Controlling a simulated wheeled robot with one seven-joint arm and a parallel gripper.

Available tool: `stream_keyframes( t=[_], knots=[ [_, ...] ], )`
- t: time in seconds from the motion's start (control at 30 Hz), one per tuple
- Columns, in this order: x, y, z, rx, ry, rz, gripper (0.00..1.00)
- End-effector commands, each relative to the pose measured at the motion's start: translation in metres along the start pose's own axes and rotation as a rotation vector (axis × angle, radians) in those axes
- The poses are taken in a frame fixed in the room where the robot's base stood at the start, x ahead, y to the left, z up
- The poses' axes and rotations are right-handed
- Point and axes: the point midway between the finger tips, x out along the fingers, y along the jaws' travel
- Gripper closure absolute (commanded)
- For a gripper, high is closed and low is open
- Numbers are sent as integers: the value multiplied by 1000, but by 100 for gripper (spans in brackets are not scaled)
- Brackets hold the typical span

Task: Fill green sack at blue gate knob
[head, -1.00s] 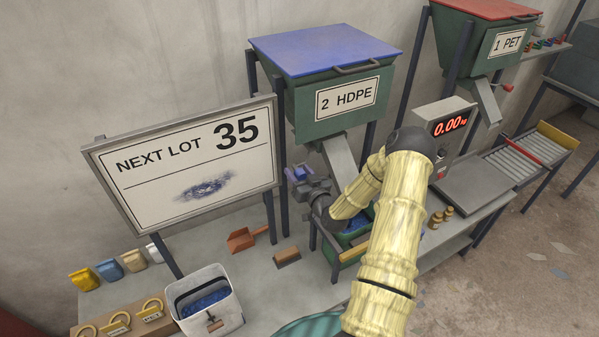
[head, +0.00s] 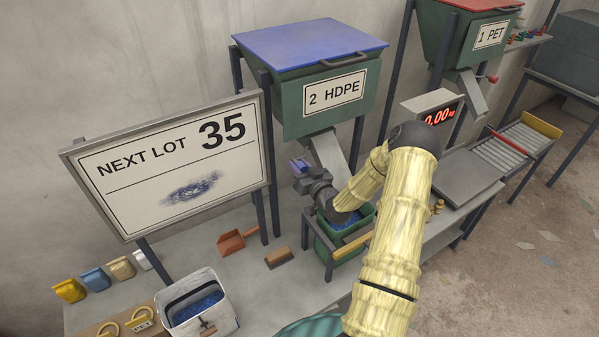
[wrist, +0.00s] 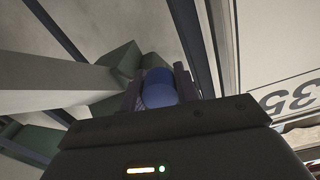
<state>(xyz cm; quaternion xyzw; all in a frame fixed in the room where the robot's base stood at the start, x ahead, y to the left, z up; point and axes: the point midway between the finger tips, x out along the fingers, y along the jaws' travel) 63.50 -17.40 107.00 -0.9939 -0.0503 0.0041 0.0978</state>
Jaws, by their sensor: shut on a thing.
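The blue gate knob (head: 298,166) sits beside the chute (head: 329,150) of the bin marked 2 HDPE (head: 330,97). My gripper (head: 307,177) is shut on the knob. In the wrist view the blue knob (wrist: 159,88) lies between the two fingers of my gripper (wrist: 157,88). The green sack (head: 370,216) stands open in a frame under the chute, with blue flakes (head: 343,222) inside. My arm hides part of the sack and the chute mouth, so I cannot tell whether flakes are falling or how high they stand.
A board (head: 170,163) reads NEXT LOT 35. A scale display (head: 440,115) shows 0.00 kg, partly covered by my arm. On the bench are a white bucket (head: 226,318) of blue flakes, an orange scoop (head: 232,242) and a brush (head: 279,257).

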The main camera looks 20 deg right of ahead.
Motion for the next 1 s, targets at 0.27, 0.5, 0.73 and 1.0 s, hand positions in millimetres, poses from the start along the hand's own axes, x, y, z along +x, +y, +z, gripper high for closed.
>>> stream_keyframes(
  t=[0.27, 0.5, 0.73, 1.0],
  knots=[
    [4, -1, 0, -5, -3, -6, 100],
    [4, -1, 0, -4, -4, -6, 48],
    [5, -4, 2, -2, -6, -12, 48],
    [-10, -2, 3, -3, -8, -10, 48]
  ],
)
